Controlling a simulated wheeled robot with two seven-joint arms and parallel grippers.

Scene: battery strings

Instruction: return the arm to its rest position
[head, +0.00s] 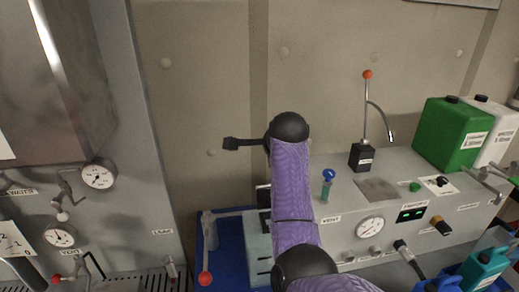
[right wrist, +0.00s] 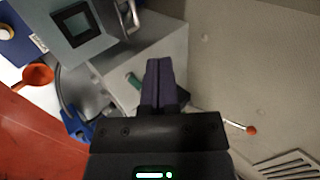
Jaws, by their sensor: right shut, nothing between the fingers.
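My right arm, in a purple sleeve with black joints, rises from the bottom middle of the head view. Its gripper (head: 229,143) points left from the black upper joint, in front of the beige wall. In the right wrist view the two dark fingers of this gripper (right wrist: 163,68) are together, with nothing between them. The gripper is apart from the bench. My left gripper is in neither view.
Right of my arm, a grey bench (head: 345,203) carries a lever with an orange knob (head: 367,75), a gauge (head: 370,227) and a green canister (head: 452,133). Left stands a grey panel with gauges (head: 98,174). A blue tray (head: 229,230) lies below. The beige wall area (head: 205,95) above the gripper is clear.

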